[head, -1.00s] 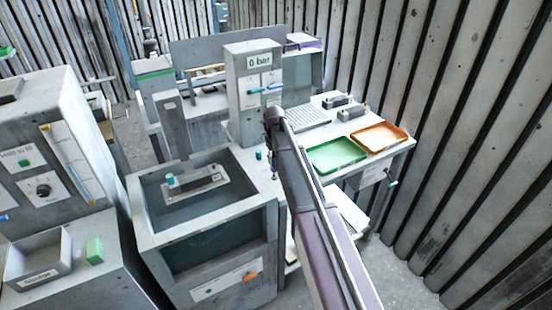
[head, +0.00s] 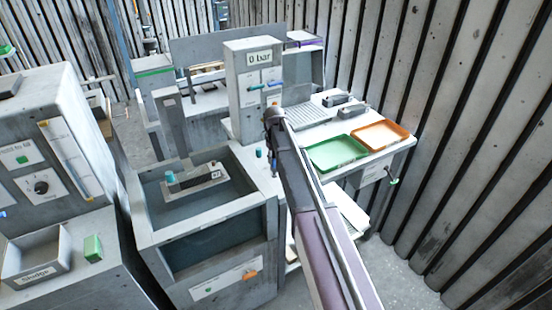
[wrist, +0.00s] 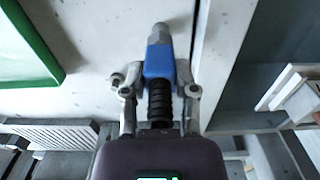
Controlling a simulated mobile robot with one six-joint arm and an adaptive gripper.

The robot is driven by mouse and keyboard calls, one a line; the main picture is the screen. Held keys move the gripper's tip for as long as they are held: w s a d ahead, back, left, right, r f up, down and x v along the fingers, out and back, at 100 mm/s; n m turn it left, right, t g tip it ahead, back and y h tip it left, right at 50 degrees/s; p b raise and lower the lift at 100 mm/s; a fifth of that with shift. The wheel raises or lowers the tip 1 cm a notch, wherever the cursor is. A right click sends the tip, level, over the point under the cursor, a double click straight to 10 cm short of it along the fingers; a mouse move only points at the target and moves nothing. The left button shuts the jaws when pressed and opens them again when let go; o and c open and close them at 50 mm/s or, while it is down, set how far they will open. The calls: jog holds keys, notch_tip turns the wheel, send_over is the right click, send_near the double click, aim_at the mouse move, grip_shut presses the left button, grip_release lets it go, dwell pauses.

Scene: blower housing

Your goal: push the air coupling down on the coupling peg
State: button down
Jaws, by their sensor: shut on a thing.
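In the wrist view the air coupling (wrist: 160,62) is blue with a grey metal nose and a black ribbed hose end. My gripper (wrist: 155,88) is shut on it, one finger on each side. The nose points to the top of the picture, over a pale grey surface. I cannot tell if it touches anything. In the head view my arm hides most of the gripper; a small dark and blue piece shows beside the arm (head: 273,160). I cannot make out the coupling peg in either view.
A grey tank (head: 205,220) with a plate (head: 200,178) in it stands left of my arm. A post with a "0 bar" display (head: 259,58) rises behind. A green tray (head: 337,152) and an orange tray (head: 380,135) lie on the table to the right.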

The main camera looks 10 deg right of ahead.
jog(key=shift+f+b, duration=0.9)
jog(key=shift+b, duration=0.05)
dwell(1.2)
jog(key=shift+c, duration=1.5)
grip_release()
jog(key=shift+s, duration=0.1)
jog(key=s+m, duration=0.3)
jog(key=s, duration=2.5)
jog(key=shift+s+d+m, duration=0.3)
jog(key=shift+s, duration=0.1)
